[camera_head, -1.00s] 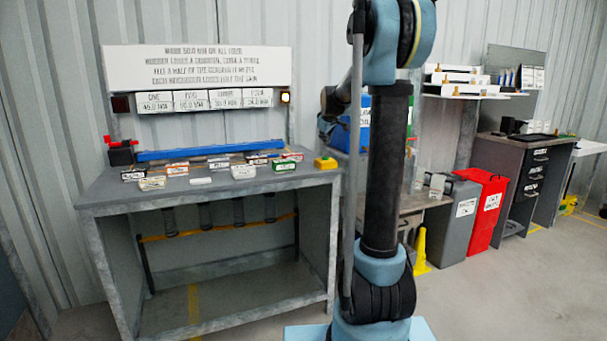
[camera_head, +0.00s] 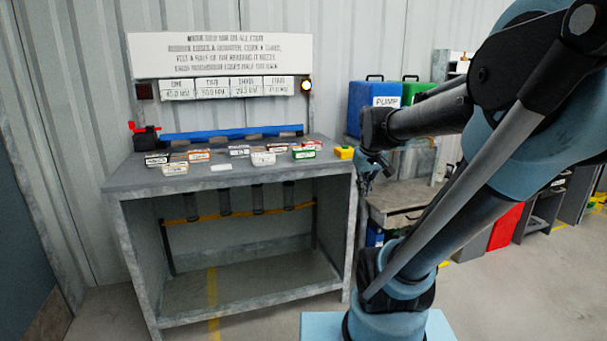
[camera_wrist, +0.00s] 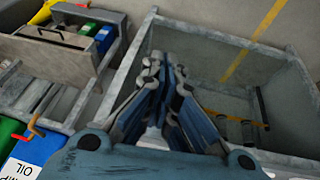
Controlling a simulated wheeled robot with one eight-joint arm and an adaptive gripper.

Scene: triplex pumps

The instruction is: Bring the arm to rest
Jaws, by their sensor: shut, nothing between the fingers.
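My gripper (camera_head: 375,167) shows in the head view at the end of my arm, to the right of the grey workbench (camera_head: 235,178) and apart from it. The wrist view shows its fingers (camera_wrist: 165,68) closed together with nothing held. In the head view my arm is folded, its elbow at the upper right and the forearm reaching left. In the wrist view the bench's open frame (camera_wrist: 215,50) lies below and beyond the fingers.
A lit lamp (camera_head: 306,85) is beside the sign. A blue pump oil can (camera_head: 370,118) and a green can (camera_head: 411,92) stand on a bench behind my arm. Floor shows at lower right.

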